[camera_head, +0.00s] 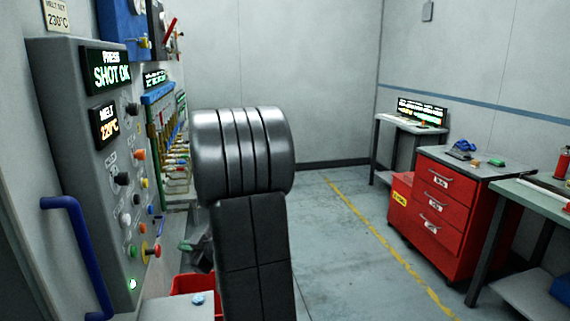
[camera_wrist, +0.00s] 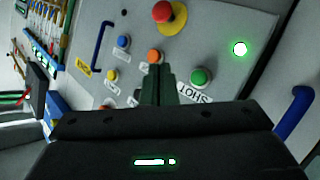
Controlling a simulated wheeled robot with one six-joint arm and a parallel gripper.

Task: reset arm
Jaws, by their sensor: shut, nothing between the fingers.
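My gripper (camera_wrist: 157,72) is shut and empty in the wrist view, its narrow fingers side by side in front of the grey control panel (camera_wrist: 200,30). The fingertips appear close to the orange button (camera_wrist: 155,56), with the green button (camera_wrist: 200,77) to their right. I cannot tell whether they touch the panel. In the head view my arm stands large in the middle and hides much of the area behind it. The panel (camera_head: 75,150) is at the left, with displays reading "SHOT OK" (camera_head: 108,72) and "220°C" (camera_head: 105,127).
A red-and-yellow stop button (camera_wrist: 170,14) and a lit green lamp (camera_wrist: 240,48) sit on the panel. A blue handle (camera_head: 75,250) juts out at the left. A red bin (camera_head: 190,284) is low beside my arm. A red drawer cabinet (camera_head: 435,225) stands right; floor between is clear.

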